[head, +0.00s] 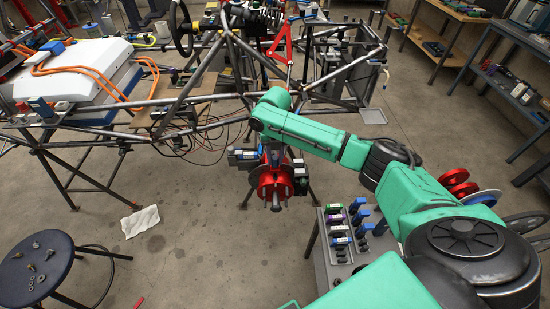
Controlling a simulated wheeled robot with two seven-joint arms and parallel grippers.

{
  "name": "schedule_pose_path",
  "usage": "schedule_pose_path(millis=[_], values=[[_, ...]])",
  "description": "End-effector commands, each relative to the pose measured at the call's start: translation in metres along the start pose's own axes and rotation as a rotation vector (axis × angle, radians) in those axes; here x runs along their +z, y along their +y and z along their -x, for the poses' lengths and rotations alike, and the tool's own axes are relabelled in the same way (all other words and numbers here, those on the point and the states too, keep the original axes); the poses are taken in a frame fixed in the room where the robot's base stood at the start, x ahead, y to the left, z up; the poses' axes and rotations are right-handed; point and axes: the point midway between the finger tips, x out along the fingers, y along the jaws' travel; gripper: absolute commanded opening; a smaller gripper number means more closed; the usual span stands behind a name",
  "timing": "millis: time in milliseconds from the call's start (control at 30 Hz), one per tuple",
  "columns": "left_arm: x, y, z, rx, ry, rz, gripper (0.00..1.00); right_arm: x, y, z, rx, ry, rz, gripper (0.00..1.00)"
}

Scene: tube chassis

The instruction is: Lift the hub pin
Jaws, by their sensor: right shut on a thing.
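The red round hub (264,181) sits below the front end of the tube chassis, near the middle of the head view. A short grey rod (276,200) sticks out of its near face. My green right arm reaches in from the right and bends down at the wrist over the hub. My right gripper (274,157) points down at the top of the hub and is shut on the hub pin. The fingertips and most of the pin are too small and covered to see clearly. My left gripper is not in view.
The tube chassis (160,102) stands behind and left of the hub, with loose cables. A small tool stand (318,262) with coloured blocks is right of the hub. A round stool (36,266) with small parts is at lower left. A white cloth (140,221) lies on open floor.

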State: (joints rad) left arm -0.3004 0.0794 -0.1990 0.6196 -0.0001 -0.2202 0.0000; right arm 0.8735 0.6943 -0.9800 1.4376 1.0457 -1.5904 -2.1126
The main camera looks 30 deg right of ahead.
Motion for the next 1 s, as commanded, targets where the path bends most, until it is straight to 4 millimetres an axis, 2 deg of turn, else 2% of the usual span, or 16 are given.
schedule_pose_path(millis=[100, 200, 467, 500, 533, 567, 867, 1000], values=[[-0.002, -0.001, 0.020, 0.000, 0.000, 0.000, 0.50, 0.001, 0.000, 0.020, 0.000, -0.001, -0.001, 0.00], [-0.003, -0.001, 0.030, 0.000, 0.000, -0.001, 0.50, 0.001, 0.000, 0.029, 0.000, 0.000, -0.001, 0.00], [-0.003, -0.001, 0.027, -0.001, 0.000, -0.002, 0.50, 0.002, 0.000, 0.026, 0.001, -0.005, -0.002, 0.00], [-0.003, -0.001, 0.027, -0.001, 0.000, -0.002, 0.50, 0.002, 0.000, 0.026, 0.002, -0.005, -0.002, 0.41], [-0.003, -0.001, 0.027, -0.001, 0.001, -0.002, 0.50, 0.002, 0.000, 0.026, 0.002, -0.005, -0.002, 0.52], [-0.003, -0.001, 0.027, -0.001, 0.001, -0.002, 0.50, 0.002, 0.000, 0.026, 0.002, -0.004, -0.002, 0.59], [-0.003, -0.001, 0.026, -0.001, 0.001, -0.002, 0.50, 0.001, 0.000, 0.025, 0.001, -0.001, -0.001, 0.59], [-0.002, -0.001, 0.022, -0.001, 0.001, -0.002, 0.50, 0.002, 0.001, 0.039, 0.004, -0.003, -0.001, 0.59]])
